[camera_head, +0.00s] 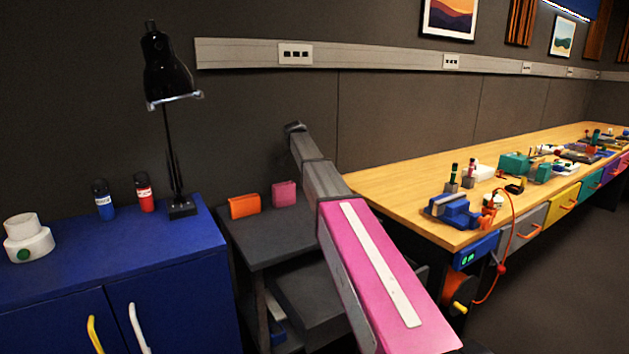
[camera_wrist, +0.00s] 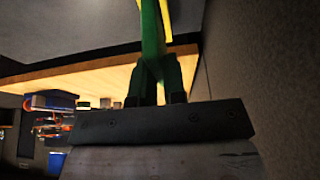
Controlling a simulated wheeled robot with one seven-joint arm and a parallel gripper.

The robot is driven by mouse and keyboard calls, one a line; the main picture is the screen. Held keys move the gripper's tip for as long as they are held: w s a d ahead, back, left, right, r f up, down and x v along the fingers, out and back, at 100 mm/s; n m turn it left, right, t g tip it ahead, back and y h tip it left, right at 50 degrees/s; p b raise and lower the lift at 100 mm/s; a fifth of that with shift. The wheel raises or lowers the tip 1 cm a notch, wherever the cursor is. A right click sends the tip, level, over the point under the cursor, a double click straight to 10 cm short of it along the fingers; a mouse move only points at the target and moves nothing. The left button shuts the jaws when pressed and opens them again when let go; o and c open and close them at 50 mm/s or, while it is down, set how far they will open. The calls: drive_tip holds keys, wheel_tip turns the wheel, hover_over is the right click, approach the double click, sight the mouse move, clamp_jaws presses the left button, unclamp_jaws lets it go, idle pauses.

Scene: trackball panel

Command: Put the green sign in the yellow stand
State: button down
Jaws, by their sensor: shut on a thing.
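My gripper (camera_wrist: 154,80) is shut on a green thing (camera_wrist: 152,35), which I take to be the green sign, in the wrist view. The sign is seen nearly edge-on and runs up out of the top of the picture. A narrow yellow piece (camera_wrist: 166,20) shows right beside it at the top edge. I cannot tell whether this is the yellow stand or part of the sign, nor whether they touch. In the head view my arm reaches toward the back wall, and the gripper and sign cannot be made out.
A dark side table (camera_head: 262,252) bears an orange block (camera_head: 244,207) and a pink block (camera_head: 284,193). A blue cabinet (camera_head: 60,265) with a black lamp (camera_head: 170,80) stands left. A long wooden bench (camera_head: 400,190) with tools is at right. The wall is close behind my arm.

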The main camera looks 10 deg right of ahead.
drive_tip(key=shift+w+d+f, duration=0.2)
drive_tip(key=shift+d+f, duration=0.2)
drive_tip(key=shift+d, duration=0.25)
drive_tip(key=shift+w+d+f, duration=0.2)
drive_tip(key=shift+d+f, duration=0.2)
drive_tip(key=shift+d, duration=0.2)
drive_tip(key=shift+f, duration=2)
drive_tip(key=shift+f, duration=0.15)
drive_tip(key=c, duration=1.2)
unclamp_jaws()
drive_tip(key=v, duration=1.2)
drive_tip(key=shift+s, duration=0.1)
